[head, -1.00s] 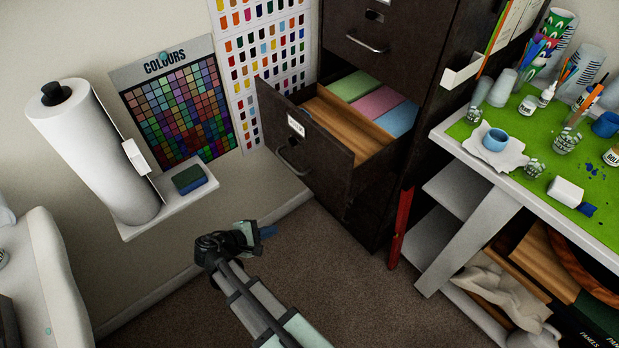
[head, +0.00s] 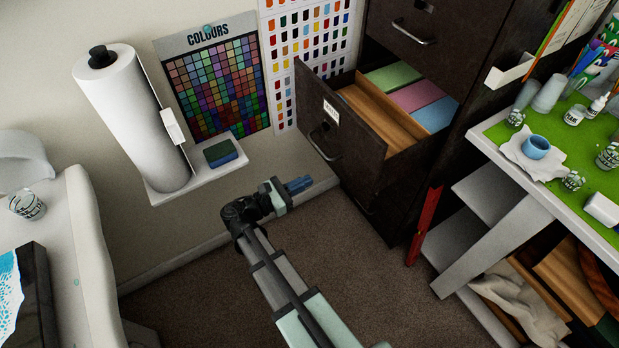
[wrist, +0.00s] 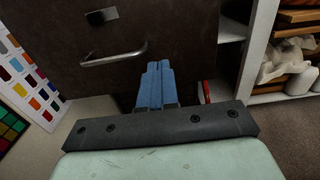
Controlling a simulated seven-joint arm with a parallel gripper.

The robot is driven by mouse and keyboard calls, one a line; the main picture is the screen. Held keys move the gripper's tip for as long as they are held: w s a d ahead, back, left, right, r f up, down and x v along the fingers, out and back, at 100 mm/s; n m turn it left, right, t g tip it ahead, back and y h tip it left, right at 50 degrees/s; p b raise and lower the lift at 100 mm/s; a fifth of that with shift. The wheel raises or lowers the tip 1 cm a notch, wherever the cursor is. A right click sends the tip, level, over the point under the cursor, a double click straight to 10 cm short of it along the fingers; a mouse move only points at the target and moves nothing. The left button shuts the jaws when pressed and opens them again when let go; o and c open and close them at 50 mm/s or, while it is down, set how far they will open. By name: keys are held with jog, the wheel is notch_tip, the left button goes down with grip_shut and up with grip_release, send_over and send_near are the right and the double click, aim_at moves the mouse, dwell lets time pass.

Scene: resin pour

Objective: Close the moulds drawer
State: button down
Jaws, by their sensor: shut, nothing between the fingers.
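The moulds drawer (head: 343,133) is pulled out of the dark filing cabinet (head: 413,45). It has a label and a curved metal handle (head: 322,145) on its front. Inside it are a wooden block and green, pink and blue pieces. My gripper (head: 299,185) is shut and empty, with blue fingers, to the lower left of the drawer front and apart from it in the head view. In the wrist view my gripper's fingers (wrist: 156,85) point toward a dark front with a metal handle (wrist: 114,56) to their upper left. Contact cannot be told there.
A paper towel roll (head: 135,120) and a sponge (head: 220,152) stand on a white wall shelf at the left. A red object (head: 425,225) leans by the cabinet's lower right. A green-topped workbench (head: 560,135) stands at the right. The carpet (head: 200,290) below is clear.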

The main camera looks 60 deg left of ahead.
aim_at(406, 130)
jog(key=w, duration=1.2)
jog(key=shift+w, duration=0.1)
jog(key=w, duration=2.7)
jog(key=shift+w, duration=0.55)
jog(key=shift+w+r, duration=0.1)
jog(key=shift+w, duration=0.05)
jog(key=s, duration=1.5)
